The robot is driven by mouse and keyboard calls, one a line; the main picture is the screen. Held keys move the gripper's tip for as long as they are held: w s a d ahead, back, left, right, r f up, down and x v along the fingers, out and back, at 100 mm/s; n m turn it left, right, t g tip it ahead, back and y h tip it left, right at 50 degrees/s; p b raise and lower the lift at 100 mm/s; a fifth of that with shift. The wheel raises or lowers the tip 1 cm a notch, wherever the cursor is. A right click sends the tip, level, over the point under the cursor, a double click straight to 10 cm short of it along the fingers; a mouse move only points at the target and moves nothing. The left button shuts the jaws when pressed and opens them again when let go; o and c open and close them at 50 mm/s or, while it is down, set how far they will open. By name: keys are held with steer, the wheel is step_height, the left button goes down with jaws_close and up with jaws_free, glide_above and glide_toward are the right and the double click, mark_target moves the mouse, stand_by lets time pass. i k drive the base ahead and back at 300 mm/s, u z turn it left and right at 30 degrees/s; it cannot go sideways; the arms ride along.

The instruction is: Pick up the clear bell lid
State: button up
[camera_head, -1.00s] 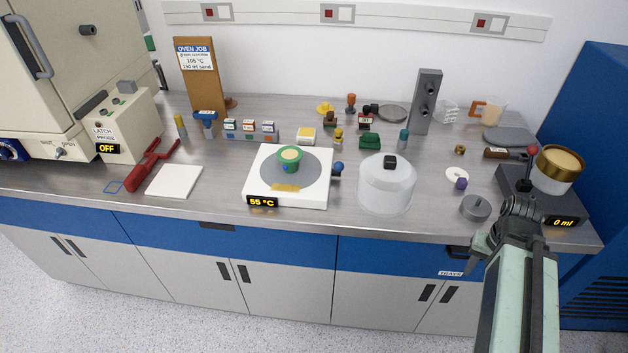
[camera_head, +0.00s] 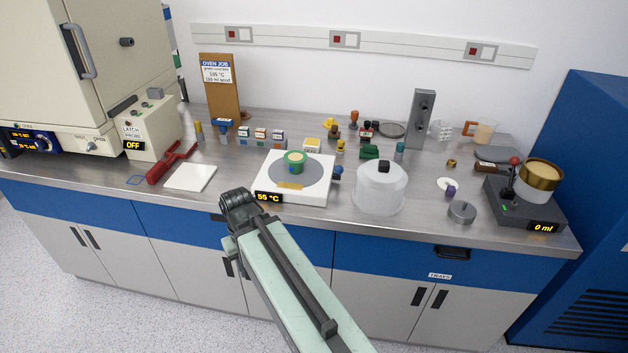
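The clear bell lid (camera_head: 379,190) stands on the steel bench, right of the white hotplate. It is a translucent dome with a black knob on top. My gripper (camera_head: 236,200) is at the bench's front edge, left of the lid and just below the hotplate's front left corner in the picture. It is apart from the lid. The fingers are small and seen from behind, so I cannot tell whether they are open.
The hotplate (camera_head: 294,178) reads 55 °C and bears a green-rimmed pot (camera_head: 294,163). A grey weight-like disc (camera_head: 462,212) and a scale (camera_head: 525,208) stand to the lid's right. A white pad (camera_head: 190,178) and red tongs (camera_head: 170,163) lie at left.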

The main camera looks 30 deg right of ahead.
mark_target(379, 190)
steer(key=u, duration=0.4)
steer(key=i, duration=1)
steer(key=z, duration=0.1)
